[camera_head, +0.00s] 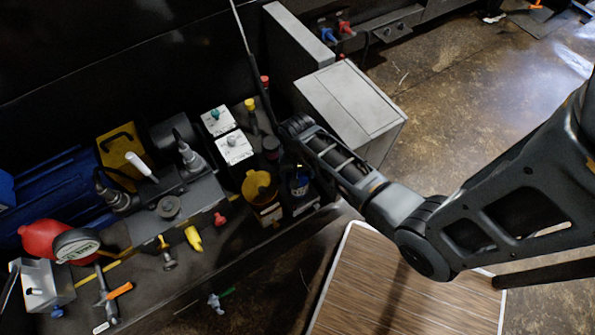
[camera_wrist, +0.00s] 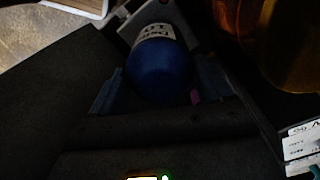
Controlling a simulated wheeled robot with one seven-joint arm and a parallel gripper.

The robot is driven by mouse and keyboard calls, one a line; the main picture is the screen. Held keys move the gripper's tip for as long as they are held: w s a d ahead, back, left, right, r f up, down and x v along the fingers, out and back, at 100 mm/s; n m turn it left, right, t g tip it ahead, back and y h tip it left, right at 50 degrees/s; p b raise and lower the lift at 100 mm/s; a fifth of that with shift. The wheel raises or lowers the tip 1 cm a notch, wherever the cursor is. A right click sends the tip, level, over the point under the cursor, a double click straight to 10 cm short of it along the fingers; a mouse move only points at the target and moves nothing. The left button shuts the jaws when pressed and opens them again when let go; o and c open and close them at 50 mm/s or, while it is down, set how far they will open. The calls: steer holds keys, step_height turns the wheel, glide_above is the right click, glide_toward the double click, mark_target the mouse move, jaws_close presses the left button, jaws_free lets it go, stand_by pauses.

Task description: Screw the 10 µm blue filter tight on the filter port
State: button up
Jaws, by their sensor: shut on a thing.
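The blue filter (camera_wrist: 160,72) is between my gripper's fingers in the wrist view. Its rounded blue end faces the camera, and its white label with dark print is partly visible. My gripper (camera_wrist: 160,92) is shut on it, with a bluish pad at each side. In the head view, a small blue part with a pale label (camera_head: 300,183) shows beside my arm's end, right of an amber-yellow bowl (camera_head: 259,186). The fingertips are hard to make out there. The filter port and the filter's contact with it cannot be told in the dark.
An amber body (camera_wrist: 297,35) stands close at right in the wrist view. Two white-topped units (camera_head: 235,148) are behind the yellow bowl. A grey box (camera_head: 350,108) is close behind my arm. A red-bulbed gauge (camera_head: 75,245) and tools lie on the bench at left.

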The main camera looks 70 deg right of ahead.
steer(key=m, duration=0.5)
steer(key=o, duration=1.1)
steer(key=n, duration=2)
steer(key=shift+n, duration=0.4)
